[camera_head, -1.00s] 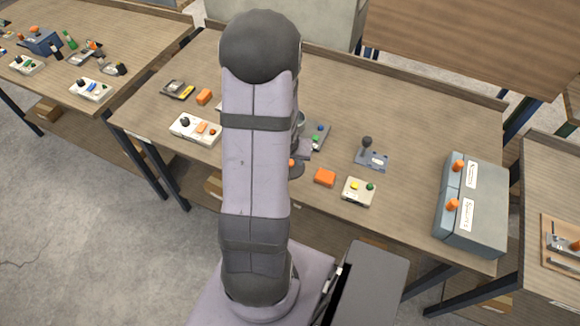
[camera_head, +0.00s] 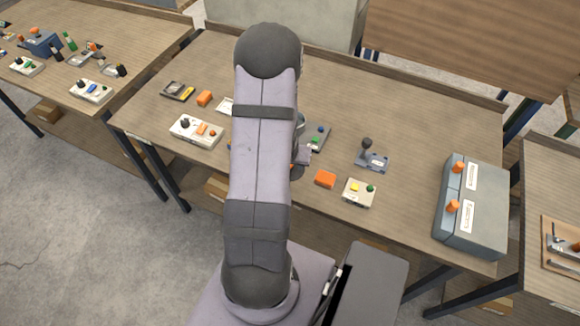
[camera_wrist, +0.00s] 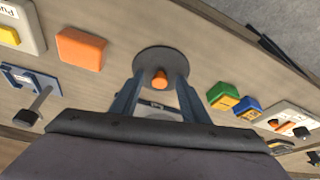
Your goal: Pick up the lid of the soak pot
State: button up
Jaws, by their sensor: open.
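The soak pot's lid (camera_wrist: 183,58) appears as a dark round disc with an orange knob (camera_wrist: 160,79) at its middle in the wrist view. My gripper (camera_wrist: 160,72) is open above it, with one finger on each side of the knob in the picture. I cannot tell whether the fingers touch the lid. In the head view my arm covers most of the lid, and only its dark edge (camera_head: 297,171) shows. No pot body can be made out beneath it.
An orange block (camera_head: 325,179), a button box (camera_head: 358,193) and a joystick unit (camera_head: 372,160) stand to the right. A grey box with orange knobs (camera_head: 486,215) is at the table's right end. A knob panel (camera_head: 196,131) lies to the left.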

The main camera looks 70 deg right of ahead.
jog(key=shift+c, duration=0.4)
grip_shut()
jog(key=shift+r, duration=0.1)
jog(key=shift+r, duration=0.55)
notch_tip(320, 180, up, 9)
jog(key=p, duration=0.5)
jog(key=shift+p, duration=0.4)
jog(key=shift+w+f, duration=0.1)
